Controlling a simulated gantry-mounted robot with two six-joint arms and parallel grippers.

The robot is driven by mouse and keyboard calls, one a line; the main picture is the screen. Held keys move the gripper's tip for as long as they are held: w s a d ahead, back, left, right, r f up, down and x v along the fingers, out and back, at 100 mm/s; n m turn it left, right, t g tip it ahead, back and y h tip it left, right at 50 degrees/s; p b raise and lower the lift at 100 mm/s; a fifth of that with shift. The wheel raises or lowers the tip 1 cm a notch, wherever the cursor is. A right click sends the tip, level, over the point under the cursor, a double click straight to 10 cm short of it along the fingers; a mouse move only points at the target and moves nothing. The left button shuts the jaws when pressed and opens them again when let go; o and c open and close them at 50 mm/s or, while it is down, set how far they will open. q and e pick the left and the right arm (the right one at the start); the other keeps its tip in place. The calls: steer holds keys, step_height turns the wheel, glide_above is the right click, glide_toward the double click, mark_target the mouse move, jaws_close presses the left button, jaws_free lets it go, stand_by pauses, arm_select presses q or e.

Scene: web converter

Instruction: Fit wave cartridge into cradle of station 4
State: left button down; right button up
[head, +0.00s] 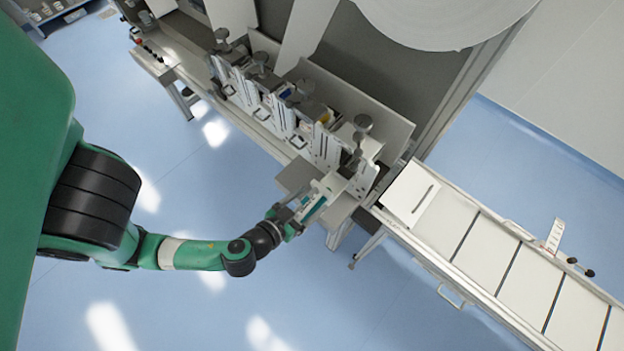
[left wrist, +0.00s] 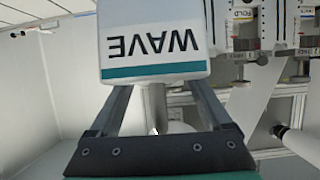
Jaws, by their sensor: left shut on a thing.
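The wave cartridge (left wrist: 150,42) is a white block with a teal stripe and the word WAVE, upside down in the left wrist view. My left gripper (left wrist: 155,95) is shut on it. In the head view the cartridge (head: 316,207) is in my left gripper (head: 298,211), at the front of the last station (head: 359,160) on the right end of the row. I cannot tell whether the cartridge touches that station's cradle, which is hidden behind the cartridge and plates. My right gripper is not in view.
Several stations with upright white plates and grey knobs (head: 262,58) stand in a row to the upper left. A conveyor (head: 480,240) with white panels runs to the lower right. A large white roll (head: 440,15) is above. The blue floor in front is clear.

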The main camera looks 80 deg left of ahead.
arm_select(q)
steer(key=shift+s+d+r, duration=0.15)
steer(key=shift+r, duration=0.05)
steer(key=shift+f, duration=0.1)
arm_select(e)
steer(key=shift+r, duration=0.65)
arm_select(q)
steer(key=w+d+f+m+t+h, duration=0.1)
steer(key=w+d+f+m+h, duration=0.25)
steer(key=w+f+h, duration=0.35)
steer(key=w+a+r+n+g+y+b, duration=0.1)
steer(key=a+y, duration=0.2)
steer(key=a, duration=0.4)
steer(key=w+a+r+n+g+y+b, duration=0.1)
steer(key=a+n+y, duration=0.1)
steer(key=a, duration=0.5)
steer(key=shift+w+a+r+g+y, duration=0.15)
steer(key=shift+w+g+y, duration=0.2)
steer(key=shift+y, duration=0.15)
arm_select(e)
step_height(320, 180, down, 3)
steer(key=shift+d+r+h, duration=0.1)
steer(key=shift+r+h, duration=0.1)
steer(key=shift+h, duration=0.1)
arm_select(q)
steer(key=shift+n, duration=0.25)
